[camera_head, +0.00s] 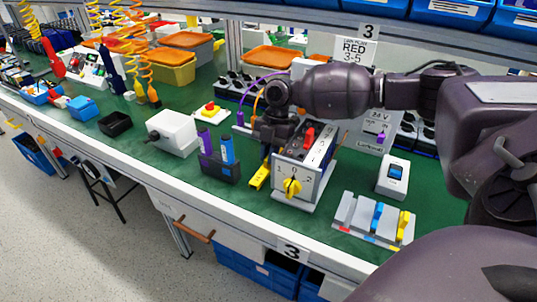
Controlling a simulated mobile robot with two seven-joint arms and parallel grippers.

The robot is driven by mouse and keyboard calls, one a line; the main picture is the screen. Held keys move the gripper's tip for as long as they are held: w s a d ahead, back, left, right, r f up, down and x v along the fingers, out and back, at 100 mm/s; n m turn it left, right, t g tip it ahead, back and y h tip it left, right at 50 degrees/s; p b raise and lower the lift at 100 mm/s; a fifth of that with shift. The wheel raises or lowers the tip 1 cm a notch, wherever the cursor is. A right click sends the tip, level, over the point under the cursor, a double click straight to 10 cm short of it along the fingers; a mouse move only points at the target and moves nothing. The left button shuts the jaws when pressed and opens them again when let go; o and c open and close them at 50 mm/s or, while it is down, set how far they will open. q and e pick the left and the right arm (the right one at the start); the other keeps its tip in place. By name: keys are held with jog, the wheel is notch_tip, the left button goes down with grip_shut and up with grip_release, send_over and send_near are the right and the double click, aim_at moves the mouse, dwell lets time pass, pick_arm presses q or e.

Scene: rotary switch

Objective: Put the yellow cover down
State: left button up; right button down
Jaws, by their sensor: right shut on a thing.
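The yellow cover (261,176) is a narrow yellow piece just left of the switch box (297,181). My right gripper (268,152) points down above it and is shut on its upper end. Whether the cover's lower end touches the green bench top cannot be told. The box has a yellow rotary knob (292,187) on its front face, with a 0 and other marks around it, and a red part (309,138) on top. My right arm comes in from the right and hides part of the area behind the box. My left gripper is not in view.
A dark holder (220,170) with purple and blue pieces stands left of the cover. A white box (173,133) is farther left. A grey tray (372,222) with blue and yellow pieces and a white device (393,176) are at the right. Green bench top is clear along the front.

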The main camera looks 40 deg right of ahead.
jog(key=shift+f, duration=0.15)
jog(key=c, duration=1.2)
grip_release()
jog(key=p+v, duration=0.1)
jog(key=v, duration=1.1)
jog(key=shift+d, duration=0.1)
